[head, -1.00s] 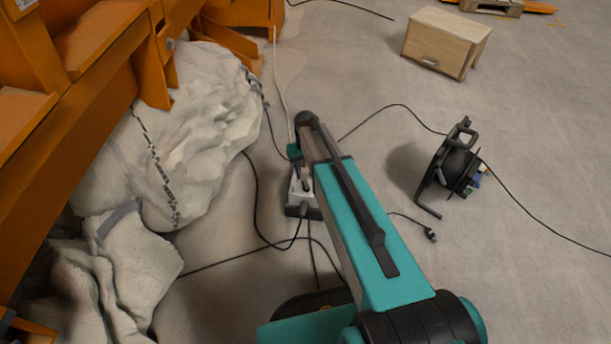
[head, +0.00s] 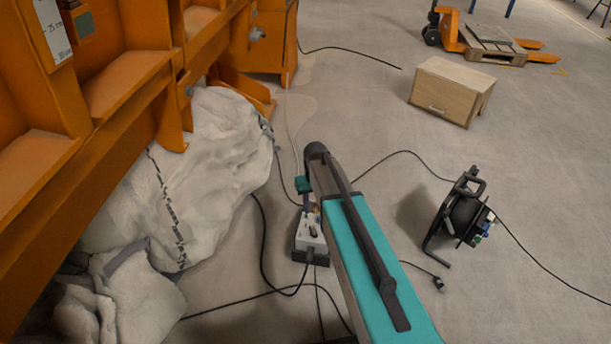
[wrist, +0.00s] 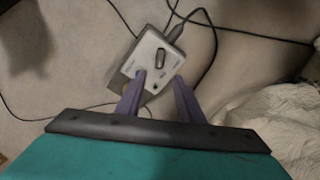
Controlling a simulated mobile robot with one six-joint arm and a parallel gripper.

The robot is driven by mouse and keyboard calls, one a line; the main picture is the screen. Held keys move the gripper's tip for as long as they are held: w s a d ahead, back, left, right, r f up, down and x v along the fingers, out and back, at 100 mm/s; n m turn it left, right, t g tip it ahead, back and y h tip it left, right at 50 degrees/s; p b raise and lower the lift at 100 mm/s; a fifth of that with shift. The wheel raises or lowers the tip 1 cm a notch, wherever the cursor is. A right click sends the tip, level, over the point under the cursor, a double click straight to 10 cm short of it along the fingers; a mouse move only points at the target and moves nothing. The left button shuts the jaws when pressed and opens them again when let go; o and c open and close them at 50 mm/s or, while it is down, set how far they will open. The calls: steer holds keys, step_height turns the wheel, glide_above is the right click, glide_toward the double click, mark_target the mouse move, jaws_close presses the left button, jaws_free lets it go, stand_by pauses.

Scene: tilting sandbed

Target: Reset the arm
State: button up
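My gripper (wrist: 159,78) has two purple fingers, spread apart with an empty gap between their tips in the wrist view. A white control box (wrist: 159,58) with a dark switch lies beyond the fingertips. In the head view my gripper (head: 308,202) is small and partly hidden, close to the control box (head: 311,230). The box sits on the floor with a cable plugged in. My arm stretches forward from the lower right. I cannot tell whether the fingertips touch the box.
The orange sandbed frame (head: 110,110) stands on the left above large white sacks (head: 205,170). Black cables (head: 262,225) cross the floor around the box. A cable reel (head: 462,215) and a wooden cabinet (head: 452,90) stand to the right. A pallet truck (head: 480,40) stands behind.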

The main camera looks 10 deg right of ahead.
steer(key=shift+r, duration=0.1)
steer(key=s+r+m+g+p, duration=0.1)
steer(key=s+g+p, duration=0.4)
steer(key=s+p, duration=1.6)
steer(key=s, duration=1.9)
steer(key=shift+s+r+p, duration=0.15)
steer(key=shift+s+p, duration=0.2)
steer(key=shift+c, duration=0.2)
